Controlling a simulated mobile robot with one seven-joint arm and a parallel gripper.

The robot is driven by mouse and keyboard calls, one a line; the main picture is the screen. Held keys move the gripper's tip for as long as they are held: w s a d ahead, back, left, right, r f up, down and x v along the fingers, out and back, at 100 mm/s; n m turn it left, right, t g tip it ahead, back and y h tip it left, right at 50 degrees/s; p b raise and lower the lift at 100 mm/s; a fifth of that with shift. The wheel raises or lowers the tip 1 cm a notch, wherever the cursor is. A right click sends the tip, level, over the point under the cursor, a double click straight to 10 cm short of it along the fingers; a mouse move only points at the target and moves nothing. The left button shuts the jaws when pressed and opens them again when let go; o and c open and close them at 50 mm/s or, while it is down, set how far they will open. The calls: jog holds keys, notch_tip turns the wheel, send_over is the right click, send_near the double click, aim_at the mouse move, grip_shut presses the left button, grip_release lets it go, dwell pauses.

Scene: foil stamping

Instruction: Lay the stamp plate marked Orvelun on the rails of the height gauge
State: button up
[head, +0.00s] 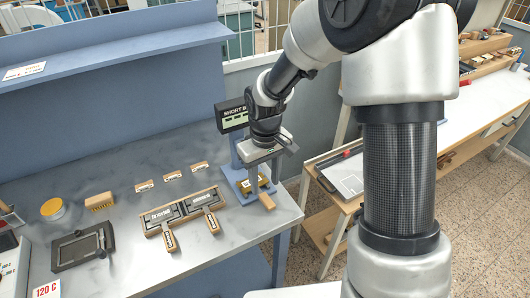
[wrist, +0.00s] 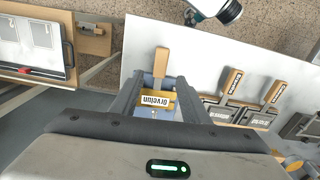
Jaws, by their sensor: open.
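The Orvelun stamp plate (wrist: 158,101) is brass-coloured with a white name label, upside down in the wrist view, and a wooden handle (wrist: 161,64). It lies on the blue height gauge (head: 239,172) near the bench's right end, its handle (head: 264,202) pointing toward the bench's front. Whether it rests flat on both rails is hidden. The gauge's dark display (head: 233,117) reads "SHORT B…", partly covered by my arm. My gripper (head: 266,153) is over the gauge, apart from the plate. In the wrist view its fingers (wrist: 160,84) stand open, one on each side of the plate.
A wooden rack (head: 148,232) left of the gauge holds two more handled plates. Small wooden label blocks (head: 173,175) stand behind it. A brush (head: 99,202), a yellow-topped tin (head: 53,209) and a dark metal frame (head: 78,252) are further left. The bench's front right is clear.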

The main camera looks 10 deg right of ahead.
notch_tip(320, 180, up, 12)
dwell(0.3)
dwell(0.4)
